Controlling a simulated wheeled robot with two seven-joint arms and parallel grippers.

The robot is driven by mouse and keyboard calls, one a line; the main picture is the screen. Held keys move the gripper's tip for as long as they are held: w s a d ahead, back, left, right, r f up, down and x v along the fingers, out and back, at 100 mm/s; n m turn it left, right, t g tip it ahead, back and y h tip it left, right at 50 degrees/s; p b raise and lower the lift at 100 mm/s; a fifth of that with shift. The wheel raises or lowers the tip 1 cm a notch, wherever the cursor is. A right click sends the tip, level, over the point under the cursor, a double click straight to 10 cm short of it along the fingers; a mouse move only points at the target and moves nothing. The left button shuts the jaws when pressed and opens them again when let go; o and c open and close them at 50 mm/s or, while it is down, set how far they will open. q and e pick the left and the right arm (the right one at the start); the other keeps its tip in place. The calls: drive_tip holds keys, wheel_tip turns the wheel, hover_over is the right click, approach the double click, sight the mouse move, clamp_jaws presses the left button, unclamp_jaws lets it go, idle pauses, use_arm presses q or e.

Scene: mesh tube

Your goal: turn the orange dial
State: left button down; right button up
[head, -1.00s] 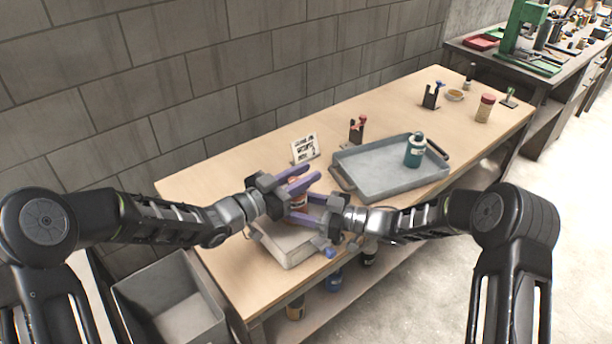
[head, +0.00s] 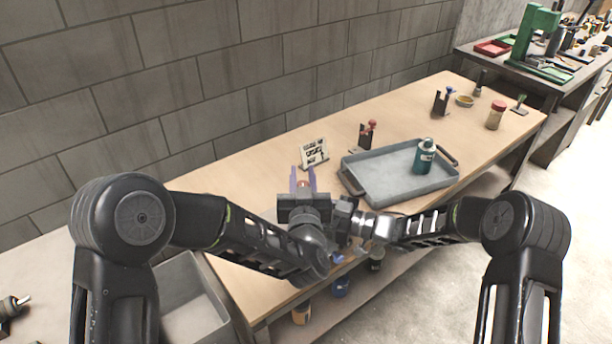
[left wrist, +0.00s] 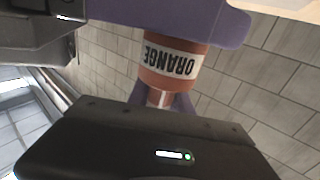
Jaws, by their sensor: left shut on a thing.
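The orange dial (left wrist: 172,62) is a short orange cylinder with a white band reading "ORANGE", upside down in the left wrist view. Only a small reddish-orange bit of it (head: 303,183) shows in the head view, between purple fingers. My left gripper (head: 303,180) is shut on it, its fingers pointing away toward the wall. My right gripper (head: 343,218) is close on the right, beside the left wrist. Its fingers are hidden, so its opening cannot be told. The pale block seen earlier under the grippers is now hidden behind my left arm.
A small printed card (head: 314,153) stands behind the grippers. A grey tray (head: 385,185) with a teal bottle (head: 425,157) lies to the right. A red-topped holder (head: 367,135) is behind the tray. A grey bin (head: 190,300) is at the lower left. The table's back left is clear.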

use_arm(q)
drive_tip(key=shift+n+y, duration=0.8)
drive_tip(key=shift+y, duration=0.4)
drive_tip(key=shift+a+r+n+g+y, duration=0.1)
drive_tip(key=shift+a+n+g+y, duration=0.15)
drive_tip(key=shift+n+y, duration=0.4)
drive_tip(key=shift+a+n+g+y, duration=0.25)
drive_tip(key=shift+n+y, duration=0.1)
drive_tip(key=shift+y, duration=0.5)
drive_tip(key=c, duration=1.1)
unclamp_jaws()
drive_tip(key=shift+c, duration=0.2)
drive_tip(key=shift+s, duration=0.15)
drive_tip(key=v, duration=1.2)
